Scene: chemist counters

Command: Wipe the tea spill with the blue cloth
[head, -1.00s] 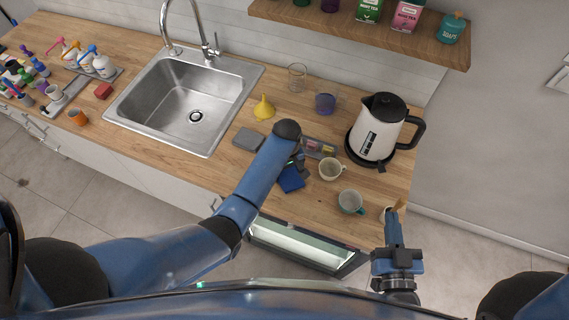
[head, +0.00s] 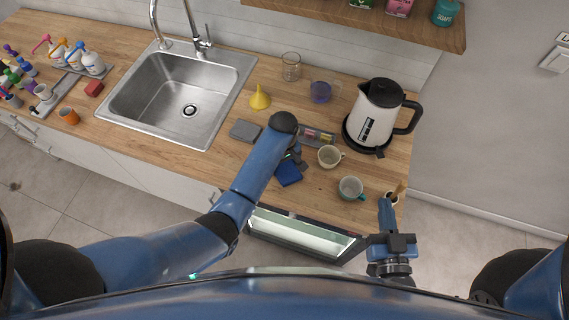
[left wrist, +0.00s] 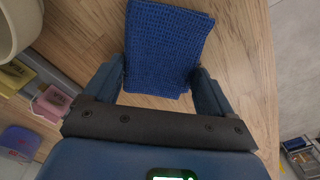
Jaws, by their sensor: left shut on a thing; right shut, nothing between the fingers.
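The blue cloth (head: 289,174) lies on the wooden counter near its front edge, left of the cups. My left gripper (head: 292,157) is at the cloth's far side, partly hidden by my arm. My right gripper (head: 389,205) is shut and empty at the counter's right front corner. I cannot make out a tea spill; the cloth or my arm may hide it.
A cream cup (head: 329,157) and a teal-and-white cup (head: 350,188) stand right of the cloth. A tea-bag tray (head: 318,135) and the kettle (head: 374,112) are behind.

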